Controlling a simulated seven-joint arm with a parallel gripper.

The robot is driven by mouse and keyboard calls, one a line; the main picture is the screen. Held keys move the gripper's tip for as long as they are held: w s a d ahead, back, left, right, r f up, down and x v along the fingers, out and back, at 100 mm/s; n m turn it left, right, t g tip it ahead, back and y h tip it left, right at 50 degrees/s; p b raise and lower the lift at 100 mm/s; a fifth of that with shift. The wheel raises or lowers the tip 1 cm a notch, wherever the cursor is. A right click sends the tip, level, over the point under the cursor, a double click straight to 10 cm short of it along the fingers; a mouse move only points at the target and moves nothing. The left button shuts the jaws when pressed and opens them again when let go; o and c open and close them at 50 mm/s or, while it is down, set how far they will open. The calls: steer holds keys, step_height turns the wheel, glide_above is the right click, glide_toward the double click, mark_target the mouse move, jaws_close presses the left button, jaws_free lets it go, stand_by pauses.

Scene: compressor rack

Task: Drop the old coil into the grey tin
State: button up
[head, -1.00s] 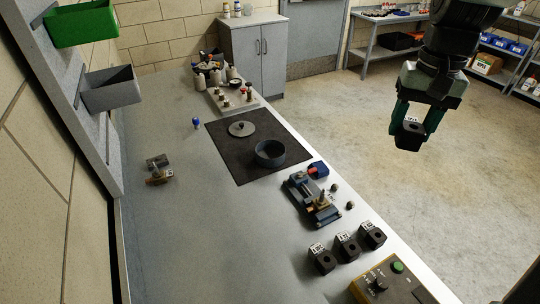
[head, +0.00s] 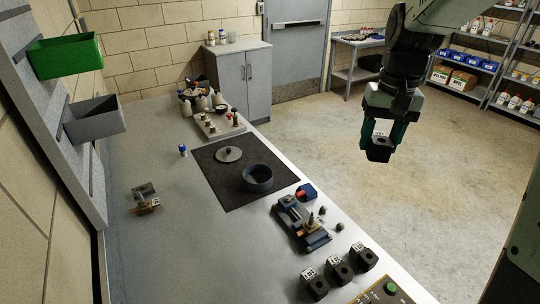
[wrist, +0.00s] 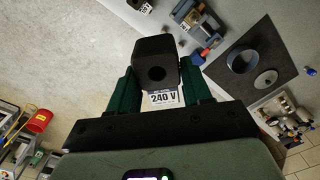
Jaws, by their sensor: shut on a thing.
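My gripper (head: 380,138) is shut on the old coil (head: 379,152), a black block with a hole. It is held in the air over the floor, right of the bench. In the wrist view the coil (wrist: 155,58) sits between the green fingers, with a white "240 V" label at its near end. The grey tin (head: 258,187) is round, open and blue-grey. It stands on the dark mat, well left of my gripper in the head view. The tin also shows in the wrist view (wrist: 231,64), right of the coil. Its bottom is in shadow.
A round grey lid (head: 229,155) lies on the mat (head: 207,172) behind the tin. A vise-like fixture (head: 301,223) stands in front of it. Three black labelled coils (head: 339,270) sit near the bench's front edge. Green (head: 65,56) and grey (head: 95,122) bins hang on the left.

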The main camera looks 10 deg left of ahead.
steer(key=w+a+f+n, duration=0.3)
steer(key=w+a+f, duration=0.2)
steer(key=w+a, duration=0.45)
steer(key=n, duration=0.5)
glide_above(255, 190)
step_height(255, 190, down, 19)
steer(key=shift+t, duration=0.3)
steer(key=shift+w+f, duration=0.15)
steer(key=shift+f, duration=0.85)
steer(key=shift+w+f, duration=0.15)
steer(key=shift+f, duration=0.85)
steer(key=shift+f, duration=0.25)
steer(key=o, duration=1.2)
steer(key=shift+r, duration=0.15)
